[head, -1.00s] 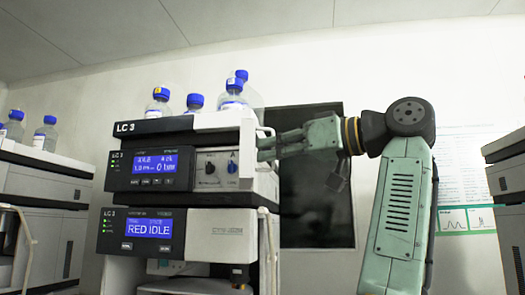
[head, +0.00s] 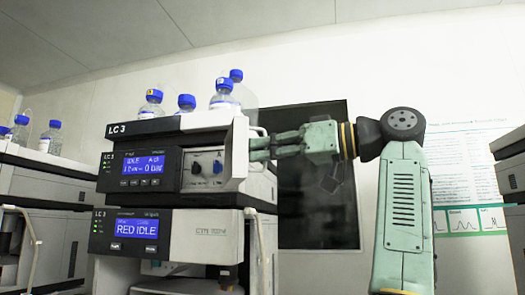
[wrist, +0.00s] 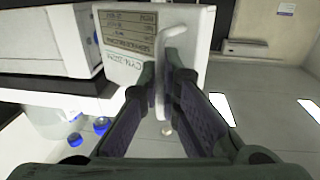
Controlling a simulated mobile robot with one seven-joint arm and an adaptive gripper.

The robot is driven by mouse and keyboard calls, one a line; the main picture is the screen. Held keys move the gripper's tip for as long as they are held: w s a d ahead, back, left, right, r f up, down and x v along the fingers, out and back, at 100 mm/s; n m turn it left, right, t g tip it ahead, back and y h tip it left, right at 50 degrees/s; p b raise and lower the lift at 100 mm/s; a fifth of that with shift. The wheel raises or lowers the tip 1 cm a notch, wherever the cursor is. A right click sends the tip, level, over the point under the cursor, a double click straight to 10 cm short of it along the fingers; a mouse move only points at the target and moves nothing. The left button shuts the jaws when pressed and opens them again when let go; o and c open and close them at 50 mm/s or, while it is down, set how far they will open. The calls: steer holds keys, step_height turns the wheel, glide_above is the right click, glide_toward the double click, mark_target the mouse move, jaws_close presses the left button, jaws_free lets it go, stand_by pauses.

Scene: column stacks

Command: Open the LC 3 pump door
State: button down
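The LC 3 pump (head: 140,168) is the upper unit of the stack left of centre in the head view, with a blue display reading IDLE. My gripper (head: 262,148) reaches in from the right at that edge. In the wrist view, the white handle (wrist: 160,95) lies between my two fingers (wrist: 163,75), which close in on both its sides. A labelled white panel (wrist: 130,45) is behind it.
Several blue-capped bottles (head: 222,95) stand on top of the stack. A dark wall panel (head: 318,220) is behind my arm. Other instruments stand at far left (head: 45,185) and far right (head: 510,180).

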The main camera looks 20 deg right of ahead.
stand_by(0.4)
steer(key=c, duration=2.1)
jaws_free()
steer(key=shift+o, duration=0.2)
steer(key=shift+a, duration=0.1)
